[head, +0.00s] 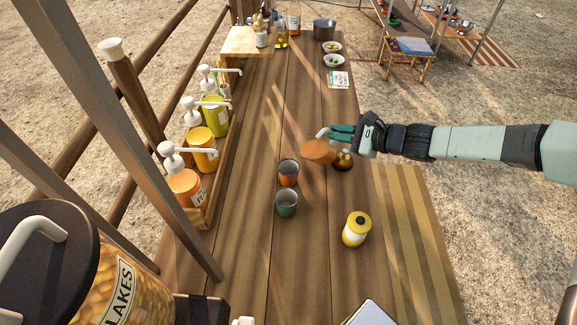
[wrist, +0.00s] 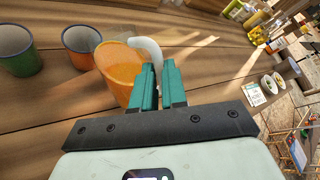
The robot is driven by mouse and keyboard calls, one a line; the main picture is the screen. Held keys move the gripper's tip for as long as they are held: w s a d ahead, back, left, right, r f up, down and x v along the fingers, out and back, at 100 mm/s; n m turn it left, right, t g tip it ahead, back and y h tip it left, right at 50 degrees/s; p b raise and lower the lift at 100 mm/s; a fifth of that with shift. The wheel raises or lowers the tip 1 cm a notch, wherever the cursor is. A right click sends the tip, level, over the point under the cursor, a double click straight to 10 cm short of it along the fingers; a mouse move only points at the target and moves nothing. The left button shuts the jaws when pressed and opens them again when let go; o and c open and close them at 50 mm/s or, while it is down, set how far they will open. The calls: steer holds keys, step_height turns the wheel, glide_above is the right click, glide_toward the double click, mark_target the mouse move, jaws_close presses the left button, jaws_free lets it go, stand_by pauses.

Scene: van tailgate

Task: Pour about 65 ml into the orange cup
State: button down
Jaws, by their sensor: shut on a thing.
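My gripper (head: 343,135) is shut on the pale handle of an orange jug (head: 319,151). In the wrist view, the fingers (wrist: 160,85) close on that handle, and the jug (wrist: 117,75) shows as orange below a clearer rim. The jug looks tilted in the head view, but I cannot tell how far. The orange cup (head: 288,178) stands upright on the table, just left of and nearer than the jug. It also shows in the wrist view (wrist: 82,50), left of the jug. No stream of liquid is visible, and the cup's contents cannot be made out.
A green cup (head: 286,207) stands close to the orange cup. A yellow jar (head: 356,231) is nearer, to the right. Pump bottles (head: 202,150) line the left rack. The table beyond the jug is fairly clear.

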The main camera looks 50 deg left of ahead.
mark_target(321, 145)
steer(key=shift+s+a+r+n+t+h, duration=0.1)
steer(key=shift+s+r+n+t+h, duration=0.1)
steer(key=shift+s+r+n+t, duration=0.3)
steer(key=shift+s+a+r+n+t+h, duration=0.15)
steer(key=shift+s+r+n+h, duration=0.1)
steer(key=shift+r, duration=0.45)
steer(key=shift+s+a+r+n+t+h, duration=0.15)
steer(key=shift+s+r+n+t, duration=0.25)
steer(key=shift+r, duration=0.2)
stand_by(0.7)
steer(key=shift+s+a+r, duration=0.1)
steer(key=shift+s+r, duration=0.05)
steer(key=shift+s, duration=0.45)
steer(key=shift+s+a+r+n+t+h+b, duration=0.15)
steer(key=shift+s+r+n+t+h+b, duration=0.2)
steer(key=shift+s+r+n+t, duration=0.3)
stand_by(1.5)
